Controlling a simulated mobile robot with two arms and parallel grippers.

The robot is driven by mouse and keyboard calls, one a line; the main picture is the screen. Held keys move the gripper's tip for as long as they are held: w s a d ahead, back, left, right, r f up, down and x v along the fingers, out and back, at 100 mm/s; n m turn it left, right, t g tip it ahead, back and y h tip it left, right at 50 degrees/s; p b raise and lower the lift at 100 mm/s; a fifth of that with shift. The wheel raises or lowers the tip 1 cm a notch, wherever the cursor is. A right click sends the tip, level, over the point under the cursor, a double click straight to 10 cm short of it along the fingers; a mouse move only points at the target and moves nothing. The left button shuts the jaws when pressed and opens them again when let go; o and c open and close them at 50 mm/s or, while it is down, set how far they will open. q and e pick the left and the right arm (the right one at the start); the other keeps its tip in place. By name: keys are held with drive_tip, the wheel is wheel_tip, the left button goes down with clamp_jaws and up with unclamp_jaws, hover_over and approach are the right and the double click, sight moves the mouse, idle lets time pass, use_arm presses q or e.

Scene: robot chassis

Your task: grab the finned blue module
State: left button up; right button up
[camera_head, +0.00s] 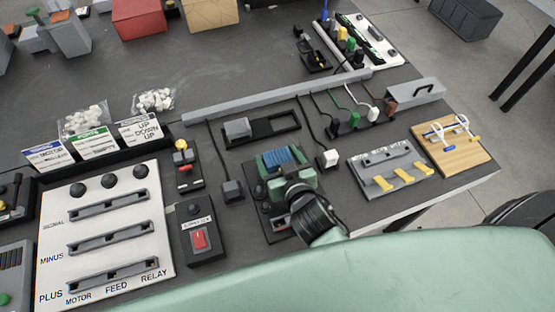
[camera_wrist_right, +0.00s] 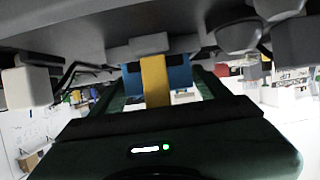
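The finned blue module (camera_head: 283,158) sits at a dark stand near the middle of the table, in the head view. My right gripper (camera_head: 284,170), pale green with a black wrist, reaches over it, with a green part on either side of the blue. In the right wrist view the blue module (camera_wrist_right: 180,74) shows between the two dark green fingers (camera_wrist_right: 160,88), with a yellow strip (camera_wrist_right: 155,80) in front of it. Whether the fingers press on it cannot be told. My left gripper is not in view.
A box with a red switch (camera_head: 200,239) and a white panel of slots (camera_head: 105,230) stand to the left. A grey rack with yellow clips (camera_head: 390,167) and a wooden board (camera_head: 452,145) lie to the right. A long grey bar (camera_head: 275,96) runs behind.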

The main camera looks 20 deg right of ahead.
drive_tip(key=c, duration=1)
drive_tip(key=shift+c, duration=1.1)
drive_tip(key=shift+r, duration=0.2)
